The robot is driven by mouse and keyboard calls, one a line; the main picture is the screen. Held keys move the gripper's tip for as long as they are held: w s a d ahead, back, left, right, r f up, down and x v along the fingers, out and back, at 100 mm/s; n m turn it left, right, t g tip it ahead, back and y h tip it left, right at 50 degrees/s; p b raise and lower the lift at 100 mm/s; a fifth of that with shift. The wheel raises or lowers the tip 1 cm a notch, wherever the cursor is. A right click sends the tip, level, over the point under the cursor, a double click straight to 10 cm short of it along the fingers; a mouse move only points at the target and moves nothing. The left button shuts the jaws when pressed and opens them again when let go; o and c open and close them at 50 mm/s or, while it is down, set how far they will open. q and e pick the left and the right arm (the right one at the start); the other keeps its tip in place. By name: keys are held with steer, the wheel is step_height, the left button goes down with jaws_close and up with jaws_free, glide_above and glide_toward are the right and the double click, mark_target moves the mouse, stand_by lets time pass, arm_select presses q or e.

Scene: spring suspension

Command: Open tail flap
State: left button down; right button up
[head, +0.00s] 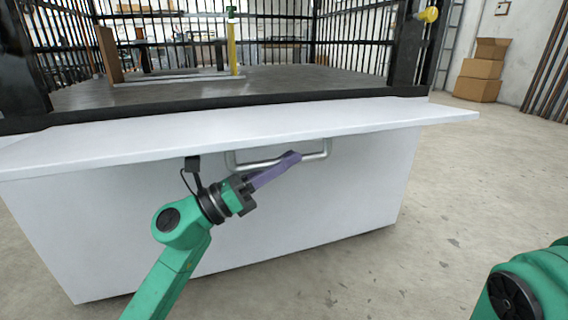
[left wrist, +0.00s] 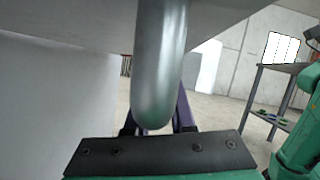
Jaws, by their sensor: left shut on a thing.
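The white tail flap (head: 250,122) is a flat panel that juts out, nearly level, below the black rear edge of the caged bed. A silver bar handle (head: 322,156) shows just under its front edge; it also fills the middle of the left wrist view (left wrist: 160,65). My left gripper (head: 290,158), with purple fingers, is shut on the handle from the front. In the left wrist view the fingers flank the bar and their tips are hidden behind it. My right gripper is not in view; only green parts of my right arm show at lower right.
A large white upright panel (head: 300,205) stands below the flap. A black-barred cage (head: 270,28) rises above the bed, with a yellow post (head: 232,50) inside. Cardboard boxes (head: 478,75) stand far right. Bare concrete floor (head: 440,210) lies to the right.

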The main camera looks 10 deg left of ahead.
arm_select(q)
steer(key=shift+a+r, duration=0.1)
steer(key=shift+r, duration=0.05)
steer(key=c, duration=0.8)
jaws_free()
steer(key=shift+o, duration=0.2)
steer(key=p+v, duration=0.1)
steer(key=v, duration=1.3)
steer(key=shift+s+a+f, duration=0.15)
steer(key=shift+a+f, duration=0.05)
